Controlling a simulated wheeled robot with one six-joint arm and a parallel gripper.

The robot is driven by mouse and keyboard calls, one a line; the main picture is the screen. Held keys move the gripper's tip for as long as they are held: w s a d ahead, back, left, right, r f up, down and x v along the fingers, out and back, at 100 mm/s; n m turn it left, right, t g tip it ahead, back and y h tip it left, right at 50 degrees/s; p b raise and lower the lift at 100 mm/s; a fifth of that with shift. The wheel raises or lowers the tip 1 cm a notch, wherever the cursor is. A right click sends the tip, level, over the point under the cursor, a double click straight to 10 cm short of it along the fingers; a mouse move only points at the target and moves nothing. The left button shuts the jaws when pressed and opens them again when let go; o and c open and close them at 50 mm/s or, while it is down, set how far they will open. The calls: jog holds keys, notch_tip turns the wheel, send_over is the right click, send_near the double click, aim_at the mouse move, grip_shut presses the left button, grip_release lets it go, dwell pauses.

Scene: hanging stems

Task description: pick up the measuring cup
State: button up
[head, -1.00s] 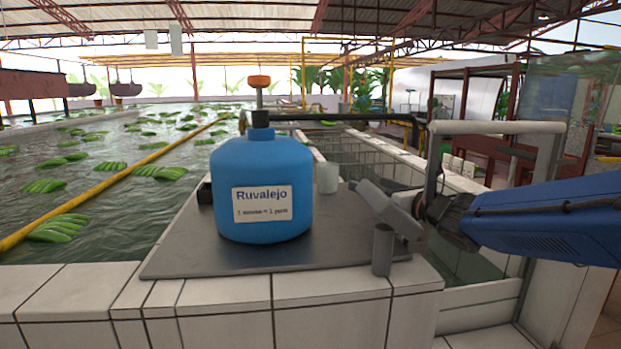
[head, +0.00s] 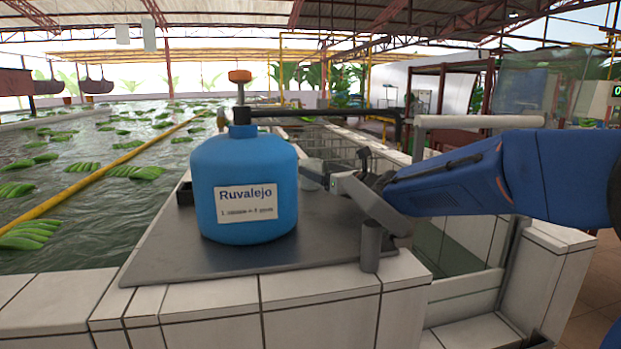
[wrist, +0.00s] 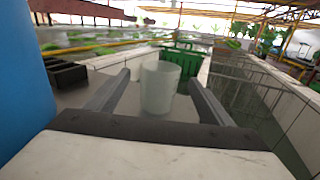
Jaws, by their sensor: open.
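The measuring cup is a pale, translucent cup (head: 313,170) standing upright on the grey slab, behind and right of the blue jug in the head view. It is partly hidden there by the jug and my gripper. In the wrist view the cup (wrist: 160,88) appears between the two fingers, with a gap on each side. My gripper (wrist: 159,80) is open and empty. In the head view my gripper (head: 316,179) points left at the cup, close to the jug's right side. How deep the cup sits between the fingers is hard to tell.
A grey upright tube (head: 371,245) stands at the slab's (head: 170,257) front right. A black tray (wrist: 66,77) and green crate (wrist: 182,61) lie beyond; water tanks flank the slab.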

jog(key=shift+x, duration=2.75)
jog(key=shift+c, duration=0.6)
jog(key=c, duration=1)
